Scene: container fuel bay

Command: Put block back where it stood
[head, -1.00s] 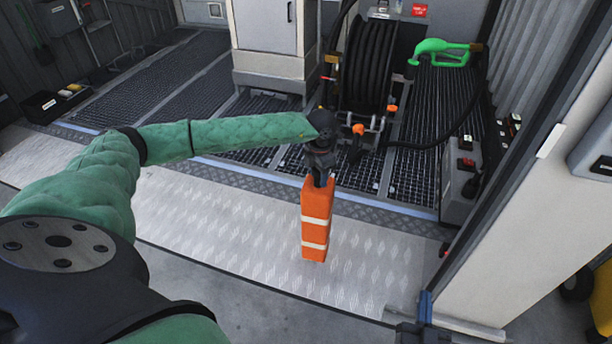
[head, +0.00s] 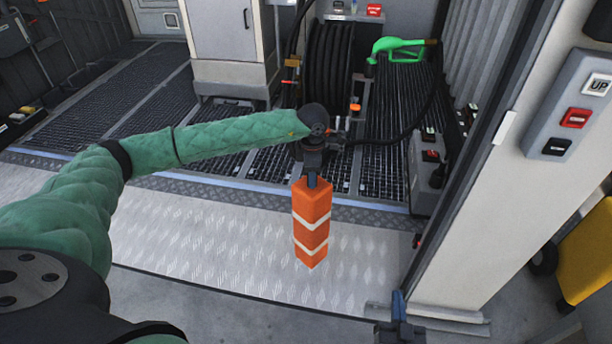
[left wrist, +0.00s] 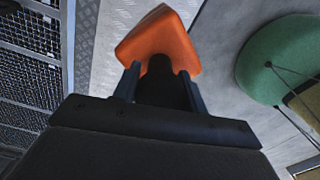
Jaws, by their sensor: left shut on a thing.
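The block (head: 311,232) is orange with white bands and hangs upright from my left gripper (head: 312,181) in the head view. My left gripper is shut on its top end. The block is in front of the pale tread plate (head: 200,245); I cannot tell whether its lower end touches the plate. In the left wrist view the block (left wrist: 158,42) shows as an orange end beyond the two fingers of my left gripper (left wrist: 157,85). My right gripper (head: 398,308) shows only in part at the bottom of the head view, and its fingers cannot be told apart.
Behind the plate are floor gratings, a black hose reel (head: 333,65) and a green fuel nozzle (head: 400,48). A white cabinet (head: 235,45) stands at the back. At right are a pale post (head: 490,220), a button panel (head: 570,115) and a yellow object (head: 588,255).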

